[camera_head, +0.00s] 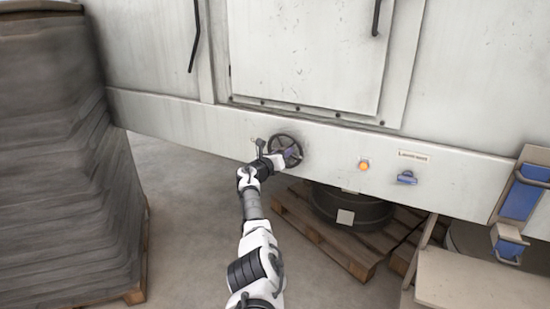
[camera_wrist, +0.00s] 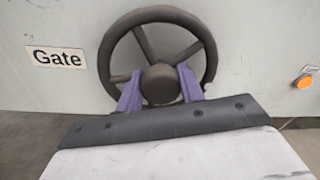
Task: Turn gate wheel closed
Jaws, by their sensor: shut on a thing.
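The gate wheel is a dark spoked handwheel (camera_head: 285,150) on the lower white panel of the machine. It also shows in the wrist view (camera_wrist: 150,18), beside a label reading "Gate" (camera_wrist: 57,57). My gripper (camera_head: 284,158) reaches the wheel from the front. In the wrist view its two purple fingers (camera_wrist: 160,90) stand on either side of the wheel's round hub (camera_wrist: 161,83), shut on it. The lower rim of the wheel is hidden behind my gripper.
An orange button (camera_head: 364,165) and a blue handle (camera_head: 407,178) sit on the panel to the right. A dark round drum (camera_head: 350,212) stands on a wooden pallet (camera_head: 330,250) below. A tall wrapped stack (camera_head: 65,160) stands at left. Floor between is clear.

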